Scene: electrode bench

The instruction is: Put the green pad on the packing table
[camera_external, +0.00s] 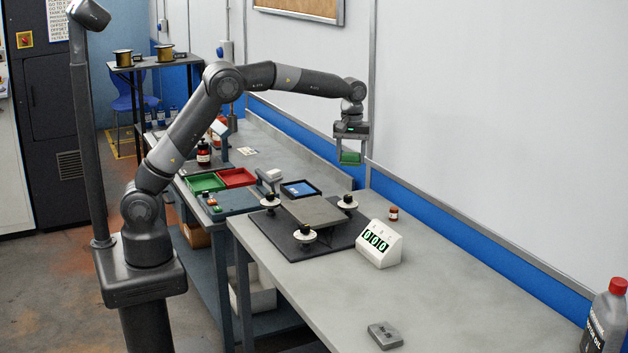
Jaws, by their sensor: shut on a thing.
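My gripper (350,148) is shut on the green pad (350,159) and holds it in the air, near the wall. The pad hangs below the gripper body, apart from the bench surfaces under it. Its upper part is partly hidden by the gripper. Two grey worktops show below: a near table (455,285) and a farther bench (300,158) along the wall. A small dark table (185,62) stands at the back left. I cannot tell which of these is the packing table.
A black plate with clamp knobs and a grey block (316,211) sits on the near table, beside a counter display (379,243). Green (205,183) and red trays (237,177) lie farther back. The near table's front is mostly clear.

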